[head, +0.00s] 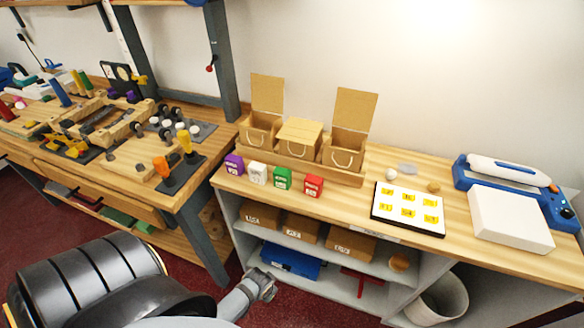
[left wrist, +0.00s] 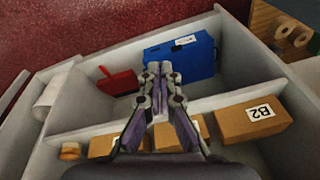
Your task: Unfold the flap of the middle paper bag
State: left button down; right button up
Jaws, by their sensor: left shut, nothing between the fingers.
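The middle paper bag (head: 299,138) stands in a wooden tray (head: 340,176) on the counter, with its flap folded down over its top. The bags on its left (head: 259,128) and right (head: 345,148) have their flaps standing up and rope handles on their fronts. My left gripper (head: 266,290) is low in front of the counter's shelves, well below and apart from the bags. It also shows in the left wrist view (left wrist: 160,70), shut and empty. The bags are not in the left wrist view. My right gripper is not in view.
Small purple, white, green and red boxes (head: 283,178) stand before the tray. A board with yellow labels (head: 408,208) and a blue machine (head: 514,178) are to the right. Shelves below hold cardboard boxes (left wrist: 250,125), a blue case (left wrist: 184,55) and a red dustpan (left wrist: 117,80).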

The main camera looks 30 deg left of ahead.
pick_arm(q)
jog(key=w+a+r+m+t+y+b, duration=0.2)
jog(key=w+a+r+m+t+y, duration=0.25)
jog(key=r, duration=0.65)
jog(key=w+a+r+m+t+y+b, duration=0.2)
jog(key=w+a+r+m+t, duration=0.2)
jog(key=w+r+m, duration=0.45)
jog(key=w+a+r+m+t+y+b, duration=0.1)
jog(key=w+a+r+m+t+y, duration=0.3)
jog(key=r, duration=0.8)
jog(key=w+d+r+m+t+h, duration=0.1)
jog(key=w+d+m+t+h, duration=0.15)
jog(key=m, duration=0.55)
jog(key=w+d+r+m+t+h, duration=0.1)
jog(key=d+m+t+h, duration=0.2)
jog(key=m, duration=0.5)
jog(key=shift+h, duration=0.5)
jog(key=shift+a+p+x, duration=0.2)
jog(key=shift+p+x, duration=0.1)
jog(key=shift+x, duration=1.35)
jog(key=shift+a+p+x, duration=0.2)
jog(key=shift+p+x, duration=0.1)
jog(key=shift+x, duration=1.4)
jog(key=shift+a+p+x, duration=0.2)
jog(key=shift+p+x, duration=0.1)
jog(key=shift+x, duration=1.35)
jog(key=shift+s+f, duration=0.1)
jog(key=shift+s, duration=0.05)
